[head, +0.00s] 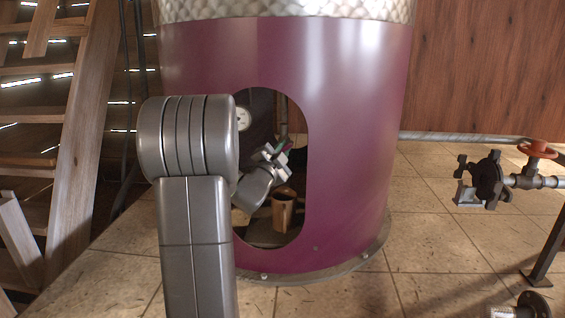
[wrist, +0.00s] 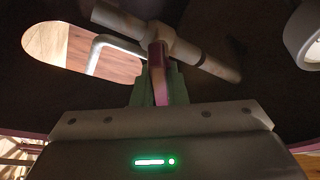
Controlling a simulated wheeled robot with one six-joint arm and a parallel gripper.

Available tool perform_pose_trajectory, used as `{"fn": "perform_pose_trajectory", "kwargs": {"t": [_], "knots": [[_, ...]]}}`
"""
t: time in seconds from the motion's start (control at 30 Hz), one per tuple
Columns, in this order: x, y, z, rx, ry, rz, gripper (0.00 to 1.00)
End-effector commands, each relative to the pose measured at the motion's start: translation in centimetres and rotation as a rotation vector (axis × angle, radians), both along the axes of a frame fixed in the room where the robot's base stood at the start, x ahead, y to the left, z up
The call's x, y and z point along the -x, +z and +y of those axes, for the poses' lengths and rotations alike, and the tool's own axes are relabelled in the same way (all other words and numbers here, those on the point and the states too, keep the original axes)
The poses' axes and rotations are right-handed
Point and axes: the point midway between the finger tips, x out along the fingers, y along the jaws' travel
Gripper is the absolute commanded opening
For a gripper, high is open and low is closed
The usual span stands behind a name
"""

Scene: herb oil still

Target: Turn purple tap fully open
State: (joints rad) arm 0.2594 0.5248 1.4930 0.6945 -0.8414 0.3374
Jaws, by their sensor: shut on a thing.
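The purple tap (wrist: 157,57) shows in the wrist view as a flat lever on a pale pipe fitting (wrist: 195,55). My gripper (wrist: 161,90) is shut on the lever, with a greenish finger on each side of it. In the head view my gripper (head: 280,148) reaches through the oval opening of a large purple drum (head: 350,150). The lever is too small there to make out clearly, and my arm hides the left part of the opening. I cannot tell how far the tap is turned.
The opening's edge surrounds my arm closely. Inside are a round white gauge (head: 243,118) and a brown cup (head: 284,213) below my gripper. A bent pale pipe (wrist: 97,52) is left of the tap in the wrist view. A red-wheeled valve (head: 538,149) stands right. Wooden stairs (head: 80,140) stand left.

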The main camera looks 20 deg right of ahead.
Motion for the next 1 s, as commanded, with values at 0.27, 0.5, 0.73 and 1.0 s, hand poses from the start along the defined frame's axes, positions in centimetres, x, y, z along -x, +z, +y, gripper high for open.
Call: {"fn": "perform_pose_trajectory", "kwargs": {"t": [0.27, 0.5, 0.73, 1.0], "knots": [[0.06, -0.84, -0.02, 0.235, -0.001, 0.115, 0.00], [0.05, -0.84, -0.03, 0.440, -0.001, 0.215, 0.00], [0.07, -0.75, -0.06, 0.623, -0.001, 0.304, 0.00], [0.06, -0.57, -0.06, 0.780, -0.001, 0.382, 0.00]]}}
